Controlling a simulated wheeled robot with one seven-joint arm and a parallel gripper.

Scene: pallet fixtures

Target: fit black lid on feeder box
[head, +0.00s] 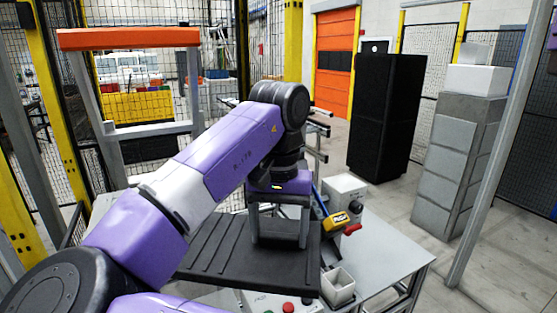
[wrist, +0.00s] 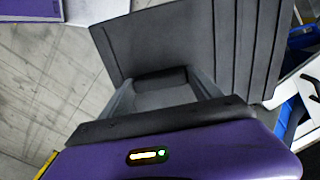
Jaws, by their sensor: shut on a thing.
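The black lid (head: 215,252) is a flat, dark, ribbed panel in the middle of the head view. It fills the upper middle of the wrist view (wrist: 245,45). My gripper (head: 279,240) reaches down onto the lid, its two grey fingers apart with the lid's raised handle between them. In the wrist view the fingers (wrist: 160,80) close on this dark handle (wrist: 160,77). I cannot make out the feeder box for certain; the lid hides what lies beneath it. I cannot tell whether the lid touches anything below.
A pale table (head: 385,250) carries a white box (head: 345,188), a yellow tool (head: 338,220) and a small open white bin (head: 338,288), close to the lid's right edge. A button panel (head: 262,301) shows in front. A black cabinet (head: 385,115) stands behind on open floor.

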